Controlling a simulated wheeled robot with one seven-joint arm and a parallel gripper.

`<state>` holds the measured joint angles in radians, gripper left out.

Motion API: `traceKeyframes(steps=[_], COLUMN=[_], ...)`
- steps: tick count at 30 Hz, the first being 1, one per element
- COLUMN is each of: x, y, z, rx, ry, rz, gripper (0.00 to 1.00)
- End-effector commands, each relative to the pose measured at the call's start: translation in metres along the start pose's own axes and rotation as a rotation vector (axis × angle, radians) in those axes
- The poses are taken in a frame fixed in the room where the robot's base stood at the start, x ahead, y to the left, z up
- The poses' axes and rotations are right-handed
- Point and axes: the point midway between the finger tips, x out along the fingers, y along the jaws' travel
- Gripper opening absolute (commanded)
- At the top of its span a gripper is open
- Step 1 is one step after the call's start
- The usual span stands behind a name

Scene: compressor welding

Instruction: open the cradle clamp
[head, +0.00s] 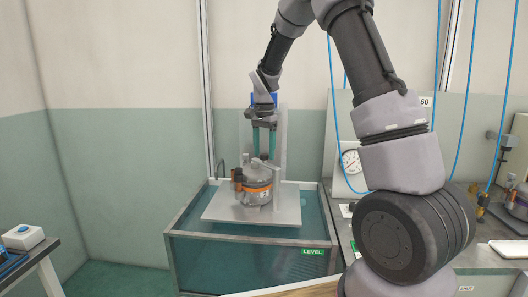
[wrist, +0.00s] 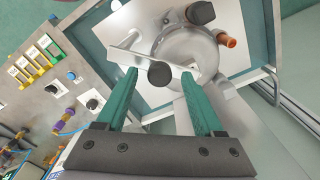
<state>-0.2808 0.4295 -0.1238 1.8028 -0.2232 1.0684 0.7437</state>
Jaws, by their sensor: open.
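The compressor (head: 256,178) is a grey rounded vessel with an orange band, standing on a pale plate (head: 225,208) above the water tank. It also shows from above in the wrist view (wrist: 181,50). The cradle clamp (wrist: 136,56) appears as a flat metal bar with a black knob (wrist: 160,74), lying across the compressor's edge. My gripper (head: 264,153) points down just above the compressor, in front of the upright plate. In the wrist view its two green fingers (wrist: 158,75) are apart, one on each side of the knob. Whether they touch it cannot be told.
The glass-sided tank (head: 245,255) surrounds the plate. A grey upright (head: 281,140) stands close behind my gripper. To the right are a bench with a gauge (head: 351,161) and hanging blue hoses (head: 465,100). A button box (head: 22,237) sits on a table at left.

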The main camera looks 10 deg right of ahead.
Motion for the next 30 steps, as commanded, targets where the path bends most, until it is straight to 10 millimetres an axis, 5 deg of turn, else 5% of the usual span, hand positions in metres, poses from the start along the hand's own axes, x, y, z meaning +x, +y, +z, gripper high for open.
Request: traceKeyframes(steps=[10,15,30], x=[0.0041,0.0038,0.0035], y=[0.0,0.0,-0.0001], z=[0.0002,0.0003,0.0002], rx=[0.0,0.0,0.0], ry=[0.0,0.0,0.0], rz=[0.0,0.0,-0.001], gripper=[0.65,0.0,0.0])
